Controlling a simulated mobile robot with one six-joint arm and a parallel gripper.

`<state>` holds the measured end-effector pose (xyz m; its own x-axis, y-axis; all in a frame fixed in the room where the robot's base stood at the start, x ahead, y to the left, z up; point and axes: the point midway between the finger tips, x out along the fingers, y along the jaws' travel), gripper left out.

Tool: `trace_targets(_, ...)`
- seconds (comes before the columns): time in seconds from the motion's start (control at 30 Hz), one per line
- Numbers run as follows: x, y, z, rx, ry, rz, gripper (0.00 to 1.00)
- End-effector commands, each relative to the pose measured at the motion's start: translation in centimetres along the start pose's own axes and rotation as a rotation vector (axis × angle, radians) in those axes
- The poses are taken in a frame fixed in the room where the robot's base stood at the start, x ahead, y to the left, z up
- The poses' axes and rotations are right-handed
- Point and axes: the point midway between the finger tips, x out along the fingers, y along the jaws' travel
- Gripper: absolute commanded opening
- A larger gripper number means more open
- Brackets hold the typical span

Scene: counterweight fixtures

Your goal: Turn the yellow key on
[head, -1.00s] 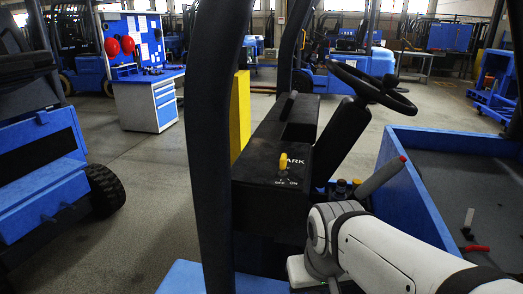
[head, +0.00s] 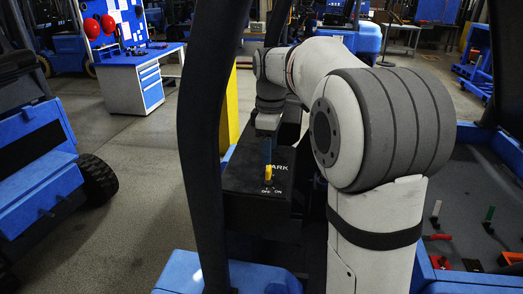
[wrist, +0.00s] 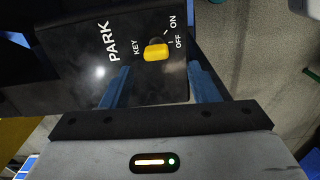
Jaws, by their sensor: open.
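The yellow key (head: 268,174) stands up from the black panel (head: 235,180) marked PARK, with the printed OFF and ON marks just in front of it. In the wrist view the key (wrist: 157,50) shows between the KEY label and the OFF and ON labels. I cannot tell for certain which mark it points to. My gripper (wrist: 162,77) is open, with one blue finger to each side of the key and nothing held. In the head view my gripper (head: 268,148) is just behind the key, over the panel. I see no contact with the key.
A black post (head: 208,130) rises left of the panel. A yellow upright (head: 229,105) stands behind it. A blue-walled tray (head: 465,150) with small coloured levers is at the right.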

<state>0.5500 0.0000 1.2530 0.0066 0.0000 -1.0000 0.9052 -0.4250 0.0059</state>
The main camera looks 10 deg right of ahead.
Motion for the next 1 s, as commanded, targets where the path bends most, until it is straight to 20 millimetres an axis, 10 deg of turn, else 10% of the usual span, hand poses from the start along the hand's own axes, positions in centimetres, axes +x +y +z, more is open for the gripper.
trace_targets(0.63,6.7,0.8,-0.3,-0.050,-0.004,-0.009,0.55)
trace_targets(1.0,7.3,0.9,-0.3,-0.049,-0.003,-0.008,0.53)
